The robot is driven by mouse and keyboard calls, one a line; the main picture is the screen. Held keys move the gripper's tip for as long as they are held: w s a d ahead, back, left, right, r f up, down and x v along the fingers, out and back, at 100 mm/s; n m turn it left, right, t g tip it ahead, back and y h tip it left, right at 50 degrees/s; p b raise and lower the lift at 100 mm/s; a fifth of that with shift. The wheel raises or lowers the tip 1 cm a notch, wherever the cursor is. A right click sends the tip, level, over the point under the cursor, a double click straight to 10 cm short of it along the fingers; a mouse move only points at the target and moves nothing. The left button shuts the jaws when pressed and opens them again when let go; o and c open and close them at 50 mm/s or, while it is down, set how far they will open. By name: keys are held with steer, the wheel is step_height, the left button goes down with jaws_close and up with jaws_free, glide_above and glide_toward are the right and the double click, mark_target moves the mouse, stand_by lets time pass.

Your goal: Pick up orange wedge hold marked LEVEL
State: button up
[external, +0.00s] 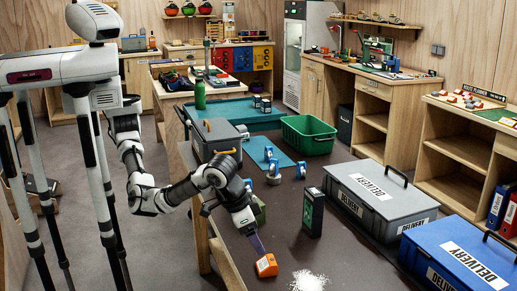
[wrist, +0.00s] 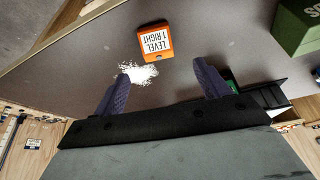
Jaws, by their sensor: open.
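The orange wedge hold (external: 266,265) lies on the dark table near its front left edge. In the wrist view the hold (wrist: 155,42) carries a white label reading LEVEL 1 RIGHT, seen upside down. My gripper (external: 257,244) points down just above and behind the hold in the external view. In the wrist view my gripper (wrist: 162,70) is open and empty, with its two purple fingers spread apart and the hold ahead of the gap.
White powder (external: 308,281) lies on the table beside the hold. A dark upright box (external: 312,212) stands behind it. A grey delivery case (external: 378,205) and a blue one (external: 462,258) stand to the right. A green box (wrist: 300,25) shows in the wrist view's upper right.

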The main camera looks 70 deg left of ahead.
mark_target(268, 260)
steer(key=p+x, duration=0.1)
steer(key=x, duration=0.3)
steer(key=p+x, duration=0.1)
steer(key=x, duration=0.4)
steer(key=shift+d+f+p, duration=0.2)
steer(key=shift+f+p, duration=0.1)
steer(key=c, duration=1.1)
steer(key=shift+o, duration=0.2)
steer(key=shift+r, duration=0.15)
